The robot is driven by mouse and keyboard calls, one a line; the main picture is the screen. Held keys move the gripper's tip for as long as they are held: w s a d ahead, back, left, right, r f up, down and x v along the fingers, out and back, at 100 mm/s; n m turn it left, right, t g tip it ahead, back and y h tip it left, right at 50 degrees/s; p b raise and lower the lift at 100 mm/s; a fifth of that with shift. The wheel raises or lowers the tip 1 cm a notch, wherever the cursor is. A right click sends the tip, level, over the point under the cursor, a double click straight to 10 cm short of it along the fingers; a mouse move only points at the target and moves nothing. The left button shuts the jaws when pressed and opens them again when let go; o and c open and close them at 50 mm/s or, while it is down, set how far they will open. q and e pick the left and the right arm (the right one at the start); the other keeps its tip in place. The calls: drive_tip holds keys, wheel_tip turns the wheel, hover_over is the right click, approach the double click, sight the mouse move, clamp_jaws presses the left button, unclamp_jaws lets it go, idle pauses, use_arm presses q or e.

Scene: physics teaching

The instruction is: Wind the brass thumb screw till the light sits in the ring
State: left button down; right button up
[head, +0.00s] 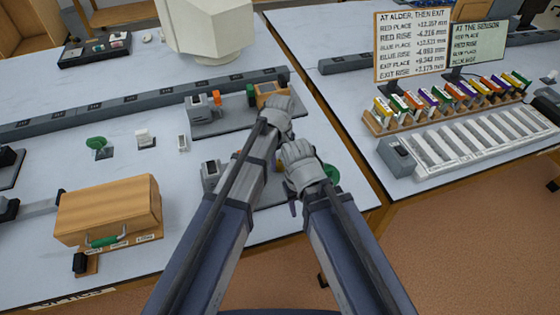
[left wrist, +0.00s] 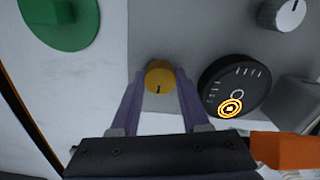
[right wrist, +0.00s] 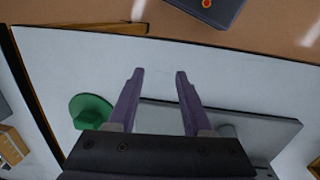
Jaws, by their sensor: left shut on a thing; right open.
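The brass thumb screw (left wrist: 160,77) shows in the left wrist view on a grey panel, with a dark mark on its face. My left gripper (left wrist: 160,88) is shut on it, one purple finger on each side. Right of it is a black round dial (left wrist: 235,85) with pale ticks. On the dial, a glowing orange light (left wrist: 230,108) lies just below a thin pale ring (left wrist: 237,94), off its centre. In the head view my left gripper (head: 277,110) hides the screw. My right gripper (head: 300,162) is open, with nothing between its fingertips (right wrist: 158,75).
A grey knob (left wrist: 285,14) and a green disc (left wrist: 62,18) are near the screw. A green piece (right wrist: 90,110) stands left of my right fingers. A wooden case (head: 108,208) is at the left of the bench. A written board (head: 411,46) stands on the right bench.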

sight(280, 163)
idle(0.4)
use_arm(q)
drive_tip(key=shift+c, duration=1.9)
unclamp_jaws()
wheel_tip(280, 163, up, 8)
drive_tip(key=p, duration=0.8)
drive_tip(key=shift+f, duration=0.1)
use_arm(e)
wheel_tip(280, 163, up, 8)
use_arm(q)
drive_tip(key=shift+s+f, duration=0.1)
use_arm(e)
drive_tip(key=shift+s+f, duration=0.1)
drive_tip(key=shift+f, duration=0.05)
